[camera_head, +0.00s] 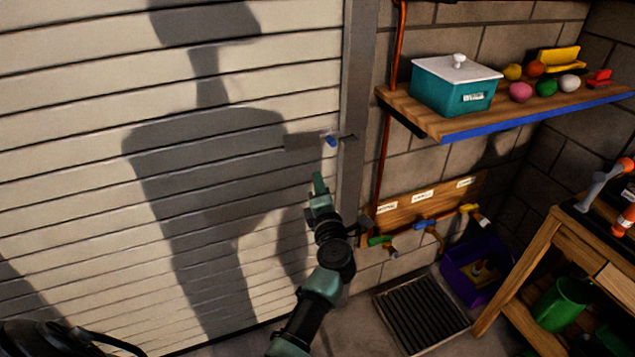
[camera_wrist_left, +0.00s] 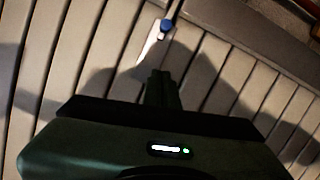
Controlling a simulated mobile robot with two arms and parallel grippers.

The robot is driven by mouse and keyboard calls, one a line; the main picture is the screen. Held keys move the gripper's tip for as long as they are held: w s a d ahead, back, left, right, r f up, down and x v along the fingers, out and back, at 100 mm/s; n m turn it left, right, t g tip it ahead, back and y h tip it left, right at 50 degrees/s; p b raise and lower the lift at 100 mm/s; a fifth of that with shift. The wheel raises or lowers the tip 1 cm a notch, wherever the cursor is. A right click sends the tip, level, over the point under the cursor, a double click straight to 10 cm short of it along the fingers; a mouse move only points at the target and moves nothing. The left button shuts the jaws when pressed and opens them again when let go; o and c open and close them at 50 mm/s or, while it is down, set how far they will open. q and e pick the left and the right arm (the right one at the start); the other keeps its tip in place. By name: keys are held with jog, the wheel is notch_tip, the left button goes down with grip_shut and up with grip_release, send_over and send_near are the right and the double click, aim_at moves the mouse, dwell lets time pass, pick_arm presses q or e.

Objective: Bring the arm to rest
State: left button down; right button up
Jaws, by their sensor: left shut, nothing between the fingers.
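My left arm rises from the bottom middle of the head view. Its left gripper (camera_head: 319,183) is in front of the slatted roller door (camera_head: 60,130), with the fingers pointing up. The gripper is shut and empty. In the left wrist view its dark fingers (camera_wrist_left: 161,80) are together, with shadowed door slats beyond them. A small blue-knobbed latch (camera_head: 331,141) on the door lies just above the fingertips in the head view, apart from them. The blue knob (camera_wrist_left: 167,25) also shows in the wrist view. My right gripper is not in view.
A shelf (camera_head: 430,119) at upper right holds a teal box (camera_head: 452,90) and several coloured balls. An orange pipe (camera_head: 383,150) runs beside the door frame.

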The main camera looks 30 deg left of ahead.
pick_arm(q)
jog(key=s+d+f+m+t+h, duration=0.15)
jog(key=d+f+m+h, duration=0.25)
jog(key=f+m, duration=0.45)
jog(key=s+d+f+m+h, duration=0.3)
jog(key=d+f+m, duration=0.15)
jog(key=f, duration=0.75)
jog(key=s+d+f+m+g+h, duration=0.2)
jog(key=s+f+m+g, duration=0.15)
jog(key=s+f, duration=0.5)
jog(key=s+d+f+m+g+h, duration=0.25)
jog(key=s+f+m, duration=0.3)
jog(key=f, duration=0.65)
jog(key=s+a+f+m+g, duration=0.2)
jog(key=s+f, duration=0.3)
jog(key=s, duration=0.7)
jog(key=s+a+f+m+g, duration=0.2)
jog(key=s+f, duration=0.4)
jog(key=s, duration=0.7)
jog(key=s+a+f+m+g, duration=0.2)
jog(key=s+f+m+g, duration=0.2)
jog(key=s, duration=0.9)
notch_tip(320, 180, down, 2)
jog(key=shift+s+f+m+g, duration=0.2)
jog(key=shift+f+m+g, duration=0.1)
jog(key=shift+g, duration=0.45)
jog(key=shift+y, duration=0.25)
